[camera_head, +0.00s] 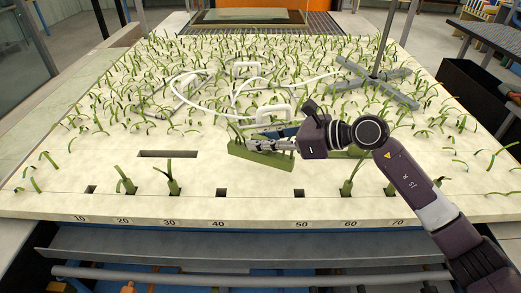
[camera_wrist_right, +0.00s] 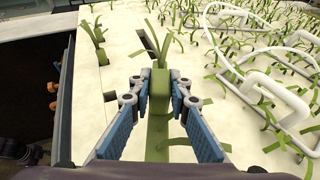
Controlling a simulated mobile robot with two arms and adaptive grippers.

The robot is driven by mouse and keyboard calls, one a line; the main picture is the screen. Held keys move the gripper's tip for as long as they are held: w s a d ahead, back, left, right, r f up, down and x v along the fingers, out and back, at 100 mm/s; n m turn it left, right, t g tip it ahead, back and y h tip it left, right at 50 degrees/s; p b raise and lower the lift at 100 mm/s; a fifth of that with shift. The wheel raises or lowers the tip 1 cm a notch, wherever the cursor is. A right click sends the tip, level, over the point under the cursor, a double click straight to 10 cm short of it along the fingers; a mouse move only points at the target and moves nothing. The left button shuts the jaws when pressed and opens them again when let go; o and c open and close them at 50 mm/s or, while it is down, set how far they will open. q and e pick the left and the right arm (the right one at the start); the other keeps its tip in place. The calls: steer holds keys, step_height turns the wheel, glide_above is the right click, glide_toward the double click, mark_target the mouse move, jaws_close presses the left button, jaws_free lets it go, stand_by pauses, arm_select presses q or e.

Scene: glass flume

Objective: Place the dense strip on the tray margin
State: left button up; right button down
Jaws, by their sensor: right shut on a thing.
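The dense strip is a green bar (camera_head: 260,156) with leafy tufts. My right gripper (camera_head: 272,144) is shut on it and holds it over the pale tray (camera_head: 110,205), behind the numbered front margin. A green length also shows to the right of the gripper in the head view, partly hidden by the wrist. In the right wrist view the strip (camera_wrist_right: 160,100) runs between the two blue-padded fingers, pointing away from the wrist. Whether its underside touches the tray is hard to tell. The tray margin carries numbers from 10 to 70 and small square holes. My left gripper is not in view.
A long dark slot (camera_head: 167,154) lies empty left of the strip. Green tufts stand in some margin holes. White tube frames with handles (camera_head: 275,113) lie among the grass behind, and a grey cross-shaped stand (camera_head: 374,78) stands at the back right. The front-centre margin is mostly bare.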

mark_target(270, 153)
step_height(270, 153, down, 4)
steer(key=shift+r+p, duration=0.2)
steer(key=shift+p, duration=0.25)
steer(key=shift+f, duration=0.3)
steer(key=shift+f, duration=0.15)
steer(key=c, duration=1.8)
jaws_free()
